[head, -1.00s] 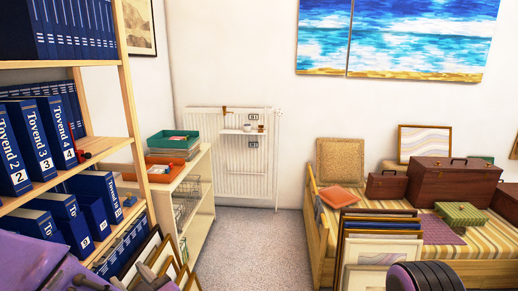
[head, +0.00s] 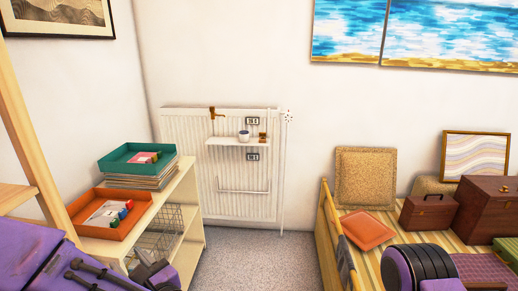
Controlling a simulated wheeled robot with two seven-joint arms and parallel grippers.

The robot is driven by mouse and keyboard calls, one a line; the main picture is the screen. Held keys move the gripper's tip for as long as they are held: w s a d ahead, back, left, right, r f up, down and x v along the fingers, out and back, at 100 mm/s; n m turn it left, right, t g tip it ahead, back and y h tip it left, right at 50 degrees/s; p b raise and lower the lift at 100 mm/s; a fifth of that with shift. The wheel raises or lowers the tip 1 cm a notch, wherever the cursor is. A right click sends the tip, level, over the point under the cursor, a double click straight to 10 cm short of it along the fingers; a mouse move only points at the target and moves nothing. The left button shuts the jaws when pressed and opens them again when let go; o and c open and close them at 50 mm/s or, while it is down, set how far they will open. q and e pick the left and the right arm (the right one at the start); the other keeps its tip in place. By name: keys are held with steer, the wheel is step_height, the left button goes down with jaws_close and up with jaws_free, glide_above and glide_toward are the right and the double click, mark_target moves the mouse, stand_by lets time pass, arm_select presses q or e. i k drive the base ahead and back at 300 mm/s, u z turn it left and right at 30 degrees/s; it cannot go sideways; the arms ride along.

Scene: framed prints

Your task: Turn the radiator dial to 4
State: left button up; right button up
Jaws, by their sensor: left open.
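The white radiator (head: 190,170) stands against the far wall. A small white dial (head: 288,116) with red marks sits at the top of a pipe, at the radiator's upper right corner. The number it points to is too small to read. My left gripper (head: 148,274) is open at the bottom left, in front of the low shelf unit and far from the dial. Nothing shows between its fingers. Part of my right arm shows at the bottom right; its gripper is out of the picture.
A low shelf unit (head: 168,213) on the left holds an orange tray (head: 84,223) and a green tray (head: 122,158). A striped bench with boxes and an orange cushion (head: 368,231) is on the right. Speckled floor (head: 245,262) lies open between them. A small shelf (head: 225,141) hangs at the radiator.

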mark_target(288, 118)
steer(key=i, duration=2.85)
steer(key=u, duration=0.65)
steer(key=i, duration=0.3)
steer(key=z, duration=2.55)
